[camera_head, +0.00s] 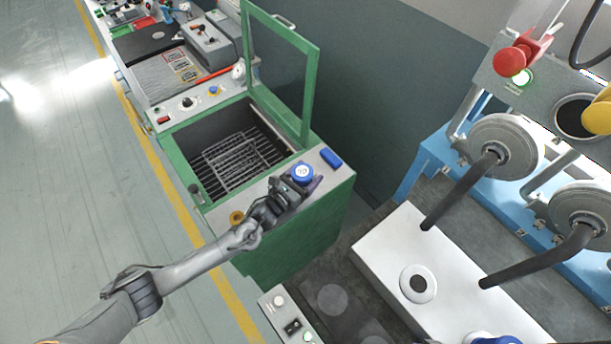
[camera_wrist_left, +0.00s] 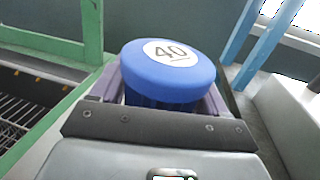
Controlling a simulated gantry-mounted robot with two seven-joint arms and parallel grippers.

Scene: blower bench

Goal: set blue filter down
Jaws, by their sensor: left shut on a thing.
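The blue filter (camera_head: 302,173) is a round blue cap with a white label. In the left wrist view the blue filter (camera_wrist_left: 170,72) shows "40" on its top. My left gripper (camera_head: 300,183) is shut on it, with one finger on each side. The filter is upright, over the grey top ledge of the green-framed machine (camera_head: 322,190). I cannot tell whether its underside touches the ledge. My right gripper is not in view.
A blue block (camera_head: 331,158) lies on the ledge close to the filter. The green door (camera_head: 282,62) stands open above a wire rack (camera_head: 240,158). A white box (camera_head: 385,248) with a round port and another blue cap (camera_head: 492,339) are to the right.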

